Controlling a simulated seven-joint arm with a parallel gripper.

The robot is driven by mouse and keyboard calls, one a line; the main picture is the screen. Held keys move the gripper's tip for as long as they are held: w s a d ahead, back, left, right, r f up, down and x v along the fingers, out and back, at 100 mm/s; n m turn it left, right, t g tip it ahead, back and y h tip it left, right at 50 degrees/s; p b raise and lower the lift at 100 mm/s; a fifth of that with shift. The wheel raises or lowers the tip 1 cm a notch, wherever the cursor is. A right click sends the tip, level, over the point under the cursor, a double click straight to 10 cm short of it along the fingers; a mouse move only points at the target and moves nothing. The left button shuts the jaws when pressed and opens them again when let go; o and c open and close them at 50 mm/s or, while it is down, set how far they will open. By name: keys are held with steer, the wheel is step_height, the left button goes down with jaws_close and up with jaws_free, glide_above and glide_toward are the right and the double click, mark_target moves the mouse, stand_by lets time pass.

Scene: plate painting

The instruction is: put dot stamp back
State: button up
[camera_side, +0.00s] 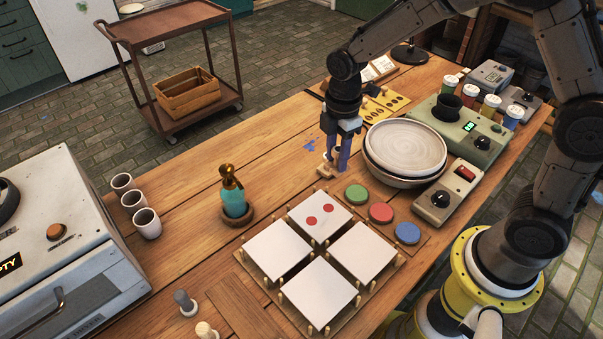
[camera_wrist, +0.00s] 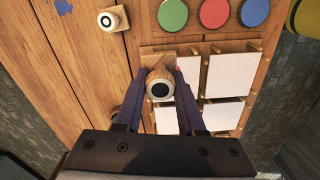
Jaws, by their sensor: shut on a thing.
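My gripper (camera_side: 338,163) points down above the table beside the stacked bowls. In the side view the fingers largely hide the stamp. A wooden base shows at the fingertips; I cannot tell whether it touches the table. Another round-topped stamp (camera_wrist: 112,19) stands on the table, apart from the fingers. Two red dots mark the back white tile (camera_side: 319,214).
Green (camera_side: 357,194), red (camera_side: 381,213) and blue (camera_side: 407,233) pads lie right of the tiles. A teal bottle (camera_side: 233,197) stands left. Table between bottle and gripper is clear.

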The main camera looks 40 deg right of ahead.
steer(key=w+f, duration=0.2)
steer(key=w, duration=0.1)
steer(key=w+a+f, duration=0.1)
steer(key=w+f, duration=0.3)
steer(key=w, duration=0.1)
steer(key=shift+w+a+f, duration=0.15)
steer(key=shift+w+f, duration=0.2)
steer(key=shift+w+a+f, duration=0.1)
steer(key=shift+w+f, duration=0.65)
steer(key=shift+f, duration=1.55)
steer(key=shift+f, duration=0.15)
steer(key=o, duration=1.1)
steer(key=shift+s, duration=0.1)
steer(key=shift+c, duration=0.2)
step_height(320, 180, up, 12)
steer(key=shift+r, duration=0.2)
